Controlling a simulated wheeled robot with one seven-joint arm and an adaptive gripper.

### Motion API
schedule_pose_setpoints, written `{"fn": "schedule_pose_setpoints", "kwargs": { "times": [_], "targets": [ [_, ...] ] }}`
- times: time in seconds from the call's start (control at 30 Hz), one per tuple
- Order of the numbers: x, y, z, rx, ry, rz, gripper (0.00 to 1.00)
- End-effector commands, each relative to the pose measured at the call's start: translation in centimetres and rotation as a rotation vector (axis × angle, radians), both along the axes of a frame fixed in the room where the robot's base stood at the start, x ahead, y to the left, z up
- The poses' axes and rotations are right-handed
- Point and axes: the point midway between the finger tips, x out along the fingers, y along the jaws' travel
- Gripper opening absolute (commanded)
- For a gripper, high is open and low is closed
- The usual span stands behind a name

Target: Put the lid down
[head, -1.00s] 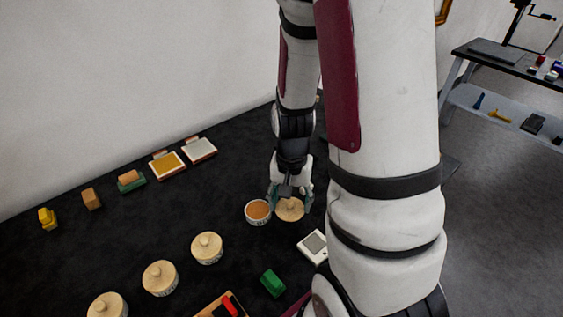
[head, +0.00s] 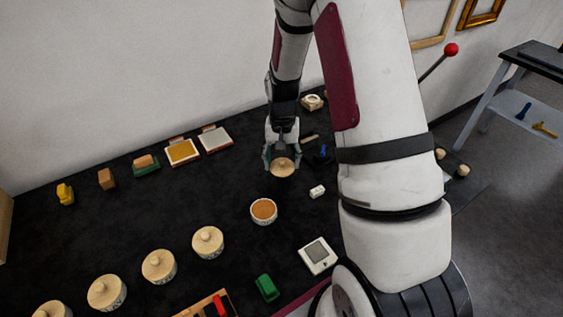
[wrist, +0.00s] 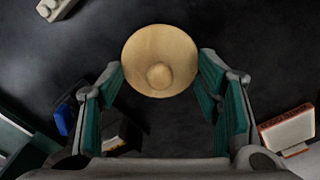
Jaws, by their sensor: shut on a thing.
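The lid (head: 283,168) is a round, pale wooden disc with a knob on top. My gripper (head: 282,162) is shut on it, one finger at each side of its rim. In the wrist view the lid (wrist: 160,50) sits knob toward the camera between the green-padded fingertips (wrist: 160,72). I cannot tell whether its underside touches the black table or hangs just above it. An open jar (head: 263,211) with orange-brown contents stands nearer than the lid and slightly left, apart from it.
Several lidded jars (head: 208,242) stand in a row at the front left. A small white block (head: 317,191) lies right of the open jar; a blue item (head: 322,152) is right of my gripper. A white device (head: 318,255) and green block (head: 267,288) are nearer. Bare table lies left of my gripper.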

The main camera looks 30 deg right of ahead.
Motion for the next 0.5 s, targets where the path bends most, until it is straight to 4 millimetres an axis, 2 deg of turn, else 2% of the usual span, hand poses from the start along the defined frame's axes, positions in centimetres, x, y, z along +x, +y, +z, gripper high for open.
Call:
{"fn": "schedule_pose_setpoints", "kwargs": {
  "times": [0.3, 0.5],
  "targets": [
    [2.6, -1.2, -0.4, 0.0, 0.001, 0.0, 0.4],
    [2.3, -1.1, -3.2, 0.001, 0.003, -0.001, 0.4]
  ]
}}
